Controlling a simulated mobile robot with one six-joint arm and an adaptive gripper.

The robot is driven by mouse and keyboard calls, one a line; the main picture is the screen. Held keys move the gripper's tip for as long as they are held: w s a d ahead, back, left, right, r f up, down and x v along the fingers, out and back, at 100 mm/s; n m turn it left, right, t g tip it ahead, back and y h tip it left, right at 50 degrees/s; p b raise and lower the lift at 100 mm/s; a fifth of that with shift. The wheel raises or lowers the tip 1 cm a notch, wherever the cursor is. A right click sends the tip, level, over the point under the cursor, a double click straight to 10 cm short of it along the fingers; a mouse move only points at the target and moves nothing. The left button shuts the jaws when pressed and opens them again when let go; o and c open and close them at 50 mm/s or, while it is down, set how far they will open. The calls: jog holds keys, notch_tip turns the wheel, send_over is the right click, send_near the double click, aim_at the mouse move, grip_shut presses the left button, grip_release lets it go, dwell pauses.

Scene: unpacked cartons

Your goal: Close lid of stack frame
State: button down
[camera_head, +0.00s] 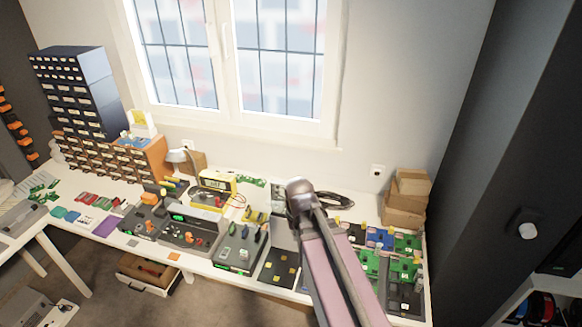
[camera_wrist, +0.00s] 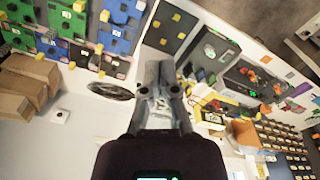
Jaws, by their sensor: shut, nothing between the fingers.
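No part is clearly marked as the stack frame. The likeliest is a dark panel with small yellow blocks (camera_head: 278,268) near the bench's front edge, with a plain grey surface (camera_head: 284,233) right behind it. I cannot tell whether that surface is a raised lid. The dark panel also shows at the top of the wrist view (camera_wrist: 169,27). My gripper (camera_wrist: 159,89) is shut and empty, seemingly above the bench behind the panel. In the head view my arm hides the area just right of the panel, and contact cannot be judged.
Green and blue board stations (camera_head: 380,240) lie right of my arm, with cardboard boxes (camera_head: 405,200) behind. Left are a grey station with a green button (camera_head: 240,245), a yellow meter (camera_head: 217,181) and drawer cabinets (camera_head: 75,90). A black cable coil (camera_head: 333,200) lies behind.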

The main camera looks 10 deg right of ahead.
jog(key=w+d+r+m+p, duration=0.2)
jog(key=w+r+p, duration=0.55)
jog(key=w, duration=0.35)
jog(key=w+d+m, duration=0.2)
jog(key=w, duration=0.9)
jog(key=w+d+r+m, duration=0.1)
jog(key=w+d, duration=0.2)
jog(key=w, duration=0.8)
jog(key=shift+d+r+m+g, duration=0.15)
jog(key=shift+d+m+g, duration=0.15)
jog(key=shift+m, duration=0.1)
jog(key=s+a+f+b, duration=0.2)
jog(key=s+f+b, duration=0.1)
jog(key=f+b, duration=0.8)
jog(key=shift+s, duration=0.25)
jog(key=shift+s+a+r, duration=0.1)
jog(key=shift+s+a, duration=0.2)
jog(key=shift+s, duration=0.1)
